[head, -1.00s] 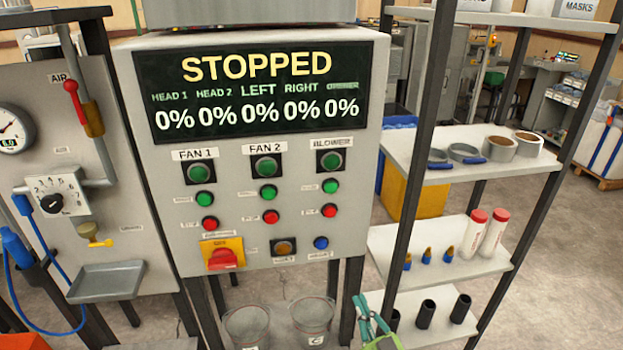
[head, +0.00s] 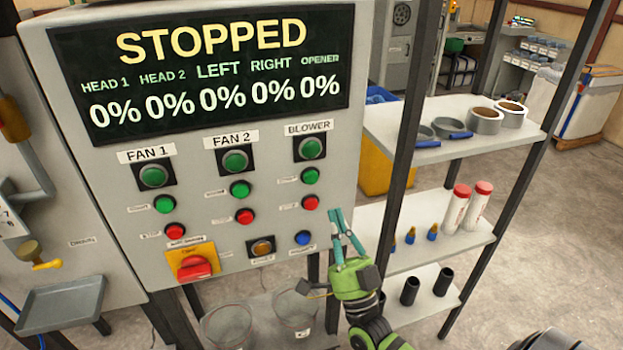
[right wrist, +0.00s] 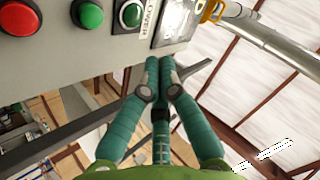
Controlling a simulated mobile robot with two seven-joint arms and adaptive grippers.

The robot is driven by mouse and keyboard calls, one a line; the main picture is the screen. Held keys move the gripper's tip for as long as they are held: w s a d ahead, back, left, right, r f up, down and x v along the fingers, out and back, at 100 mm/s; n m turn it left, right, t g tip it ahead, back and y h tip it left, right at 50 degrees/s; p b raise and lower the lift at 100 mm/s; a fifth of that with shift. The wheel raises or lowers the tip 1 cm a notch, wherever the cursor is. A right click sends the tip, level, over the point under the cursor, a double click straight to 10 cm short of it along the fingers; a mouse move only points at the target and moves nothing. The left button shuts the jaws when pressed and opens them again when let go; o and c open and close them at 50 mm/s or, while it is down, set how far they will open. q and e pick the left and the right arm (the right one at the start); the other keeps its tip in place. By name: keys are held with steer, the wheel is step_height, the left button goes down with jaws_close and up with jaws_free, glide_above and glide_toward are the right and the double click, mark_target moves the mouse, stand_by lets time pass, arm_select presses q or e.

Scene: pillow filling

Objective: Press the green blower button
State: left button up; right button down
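The blower column is at the right of the grey control panel (head: 258,160), under the BLOWER label (head: 307,128). It has a large round green light or button (head: 312,148) in a black square, a smaller green button (head: 310,175) and a red button (head: 311,203). In the right wrist view, the green button (right wrist: 88,16) and the red button (right wrist: 20,17) show at top left. My right gripper (head: 340,214), green with teal fingers, is below and right of these buttons, apart from them. In the wrist view its fingertips (right wrist: 160,60) are together with nothing between. My left gripper is out of view.
The display (head: 210,75) reads STOPPED, with 0% values. Fan 1 and Fan 2 button columns are left of the blower column. A red rotary switch (head: 194,268) sits below. A shelf post (head: 395,165) and shelves stand close right of my right gripper.

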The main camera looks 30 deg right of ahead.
mark_target(311, 178)
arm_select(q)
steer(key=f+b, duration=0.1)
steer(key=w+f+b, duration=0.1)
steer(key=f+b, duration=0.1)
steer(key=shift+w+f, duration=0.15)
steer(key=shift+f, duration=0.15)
arm_select(e)
steer(key=w, duration=0.3)
steer(key=w+d, duration=0.1)
steer(key=w, duration=0.2)
steer(key=w+d, duration=0.1)
steer(key=w, duration=0.1)
steer(key=shift+w, duration=0.4)
stand_by(0.4)
arm_select(q)
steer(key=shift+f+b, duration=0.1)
steer(key=shift+b, duration=0.25)
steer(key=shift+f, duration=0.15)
arm_select(e)
steer(key=shift+w+d, duration=0.1)
steer(key=shift+w, duration=0.3)
